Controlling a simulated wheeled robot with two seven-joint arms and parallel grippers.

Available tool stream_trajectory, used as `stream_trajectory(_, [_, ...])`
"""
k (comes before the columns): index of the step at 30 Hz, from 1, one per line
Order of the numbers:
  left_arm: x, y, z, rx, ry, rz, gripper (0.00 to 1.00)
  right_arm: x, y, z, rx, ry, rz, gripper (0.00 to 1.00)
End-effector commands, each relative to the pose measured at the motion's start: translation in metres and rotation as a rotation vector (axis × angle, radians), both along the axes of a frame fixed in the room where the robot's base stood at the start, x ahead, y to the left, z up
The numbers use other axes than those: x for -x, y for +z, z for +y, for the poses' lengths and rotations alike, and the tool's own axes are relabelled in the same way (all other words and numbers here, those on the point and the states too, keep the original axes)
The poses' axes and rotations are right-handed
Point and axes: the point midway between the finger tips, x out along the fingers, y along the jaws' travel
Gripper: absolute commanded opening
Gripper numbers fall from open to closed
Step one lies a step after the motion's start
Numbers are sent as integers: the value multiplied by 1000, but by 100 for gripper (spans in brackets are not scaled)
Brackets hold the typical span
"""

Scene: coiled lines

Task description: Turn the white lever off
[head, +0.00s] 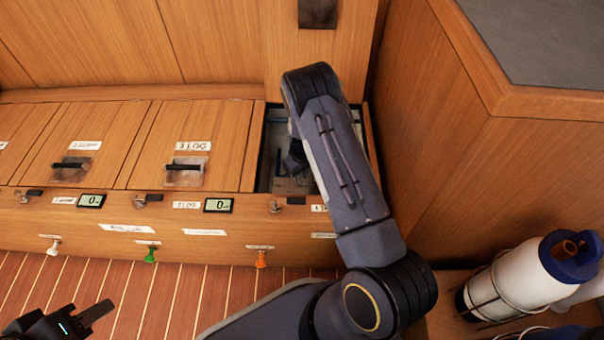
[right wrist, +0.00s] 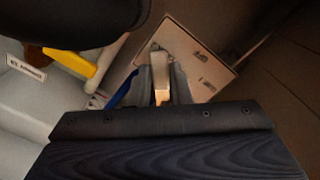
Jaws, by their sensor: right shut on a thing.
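In the right wrist view the white lever (right wrist: 161,88) stands between the fingers of my right gripper (right wrist: 161,98), which is shut on it. The lever is in front of a pale plate (right wrist: 207,55) with small labels. A yellow handle (right wrist: 95,68) and a blue one (right wrist: 124,88) are to its left. In the head view my right arm reaches down into the open compartment (head: 276,138) at the right end of the bench, and hides the lever. My left gripper (head: 90,312) is at the lower left, away from the bench; its finger opening is unclear.
Closed wooden lids (head: 200,140) with latches lie left of the compartment. Small displays (head: 218,205) and coloured pegs (head: 150,254) line the bench front. A wooden cabinet (head: 480,150) stands close on the right. A white bottle (head: 525,280) sits in a rack at lower right.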

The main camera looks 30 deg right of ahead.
Motion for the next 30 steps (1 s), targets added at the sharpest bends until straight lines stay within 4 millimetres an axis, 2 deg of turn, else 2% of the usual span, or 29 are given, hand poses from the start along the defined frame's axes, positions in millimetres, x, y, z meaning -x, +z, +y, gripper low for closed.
stream_trajectory(21, [0, 7, 0, 0, 0, 0, 36, -2, 0, 30, -1, -543, 1, 0])
stream_trajectory(30, [0, 7, 0, 0, 0, 0, 36, -6, 0, 38, -1, -688, 2, 0])
